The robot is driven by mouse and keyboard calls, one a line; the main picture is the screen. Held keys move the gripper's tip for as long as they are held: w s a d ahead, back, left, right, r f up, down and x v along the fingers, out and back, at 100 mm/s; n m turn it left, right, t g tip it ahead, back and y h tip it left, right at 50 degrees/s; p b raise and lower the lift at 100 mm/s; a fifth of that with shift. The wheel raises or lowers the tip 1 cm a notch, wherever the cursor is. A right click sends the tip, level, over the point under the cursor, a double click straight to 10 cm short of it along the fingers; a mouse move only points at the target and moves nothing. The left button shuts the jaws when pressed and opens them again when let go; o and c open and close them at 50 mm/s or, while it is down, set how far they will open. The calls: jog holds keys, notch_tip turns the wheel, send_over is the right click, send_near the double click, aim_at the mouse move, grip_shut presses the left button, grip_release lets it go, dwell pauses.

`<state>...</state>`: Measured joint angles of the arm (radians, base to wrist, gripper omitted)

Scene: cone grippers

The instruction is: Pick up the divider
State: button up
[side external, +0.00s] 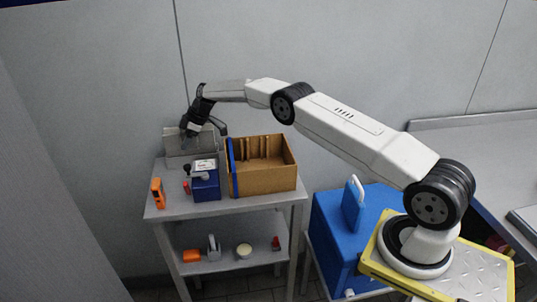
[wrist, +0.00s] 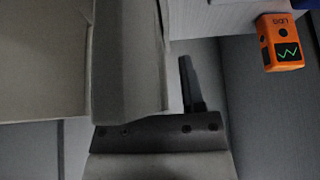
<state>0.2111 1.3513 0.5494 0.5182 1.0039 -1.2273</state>
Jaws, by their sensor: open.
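A blue upright panel (side external: 231,168) stands at the left side of the brown box (side external: 268,182). My gripper (side external: 204,130) is open at the top of the grey panel, its fingers spread and nothing visibly held. In the wrist view, pale grey panels (wrist: 128,60) fill the left and middle, close to a dark finger (wrist: 190,85). Whether the fingers straddle or touch the grey panel is unclear.
An orange device (side external: 157,192) stands at the table's left front corner; it also shows in the wrist view (wrist: 278,45). Small items lie on the lower shelf (side external: 222,262). A wall is close behind.

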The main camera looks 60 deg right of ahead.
grip_shut()
jog(key=shift+r, duration=0.15)
jog(key=shift+r, duration=5.15)
